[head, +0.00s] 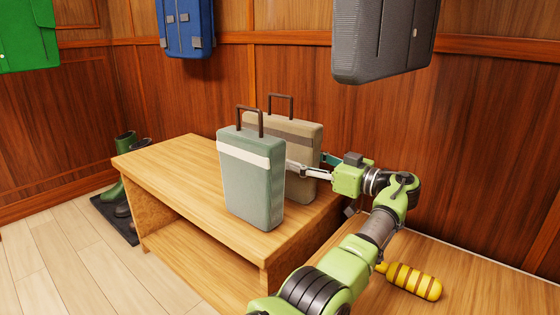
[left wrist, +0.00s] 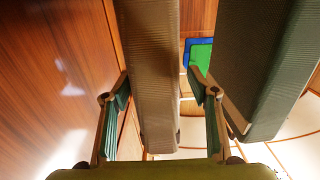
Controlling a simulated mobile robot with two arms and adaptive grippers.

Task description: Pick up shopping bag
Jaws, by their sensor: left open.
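Two upright, bag-like cases with dark top handles stand on the wooden bench. The green-grey one (head: 250,185) with a pale band is nearer; the tan one (head: 300,131) is just behind it. I cannot tell which the task means by shopping bag. My left gripper (head: 308,161) is open at the right side of the tan case, one finger in the gap between the cases and the other on its far side. In the left wrist view the tan case (left wrist: 152,80) lies between the open fingers (left wrist: 159,80), and the green-grey case (left wrist: 268,65) is right of them. My right gripper is not in view.
The wooden bench (head: 165,165) has clear top left of the cases. A yellow striped object (head: 413,281) lies on the lower surface at right. Boots (head: 123,170) stand on a dark mat at left. Green (head: 25,35), blue (head: 186,28) and grey (head: 383,38) cases are high along the walls.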

